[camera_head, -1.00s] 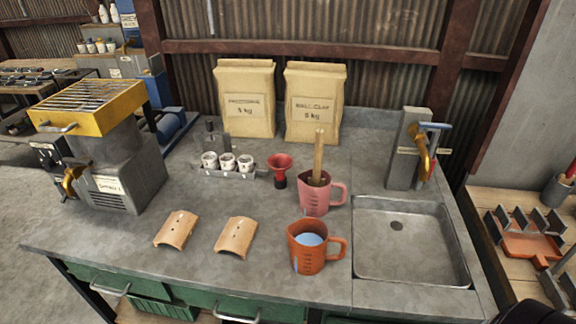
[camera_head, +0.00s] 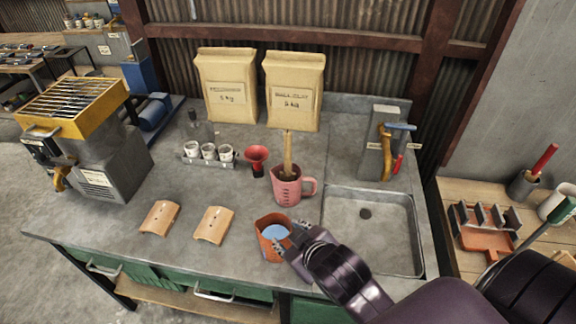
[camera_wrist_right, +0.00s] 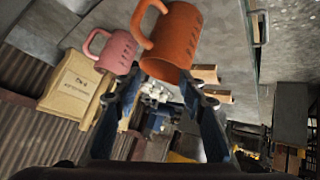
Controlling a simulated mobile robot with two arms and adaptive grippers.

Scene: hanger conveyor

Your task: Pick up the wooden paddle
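The wooden paddle (camera_head: 288,153) stands almost upright in the pink measuring jug (camera_head: 287,190); its lower end is hidden inside the jug. My right gripper (camera_head: 298,241) is in front of the pink jug, close to the right side of the orange jug (camera_head: 268,243), which holds bluish liquid. I cannot tell whether it touches that jug. In the right wrist view the gripper (camera_wrist_right: 162,84) has its fingers apart with nothing held between them. The orange jug (camera_wrist_right: 172,38) and pink jug (camera_wrist_right: 117,52) show beyond it. My left gripper is not in view.
A sink (camera_head: 372,222) lies to the right, with a tap block (camera_head: 379,145) behind it. A red funnel (camera_head: 257,158) stands left of the pink jug. Two paper bags (camera_head: 293,95) stand behind. Two curved clay tiles (camera_head: 213,225) lie at the front left.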

